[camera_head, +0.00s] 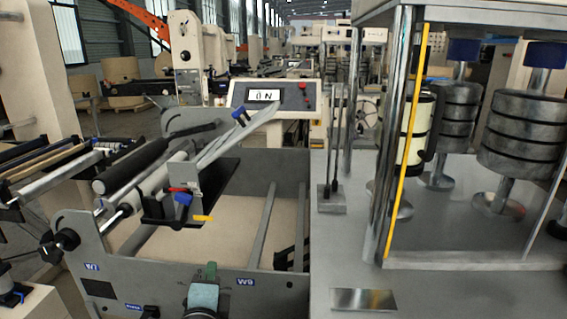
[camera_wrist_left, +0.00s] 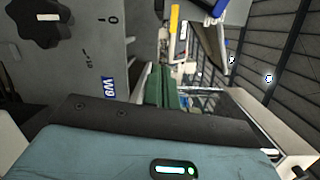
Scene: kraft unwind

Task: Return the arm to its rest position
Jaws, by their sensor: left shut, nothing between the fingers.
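My left gripper (camera_head: 210,268) shows at the bottom of the head view, in front of the grey front panel (camera_head: 160,285) of the unwind machine, just left of its W9 label (camera_head: 245,282). Its teal body is below and its green fingers point up and away. In the left wrist view the green fingers (camera_wrist_left: 161,84) are together, with nothing held between them. The W9 label (camera_wrist_left: 108,87) and a black knob (camera_wrist_left: 38,22) on a grey panel show to the left there. My right gripper is in neither view.
A control box with an ON display (camera_head: 263,95) stands behind the machine frame. Black and grey rollers (camera_head: 130,165) lie at the left. A press with a yellow bar (camera_head: 407,140) and stacked grey discs (camera_head: 525,135) stands on the grey table (camera_head: 455,235) at right.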

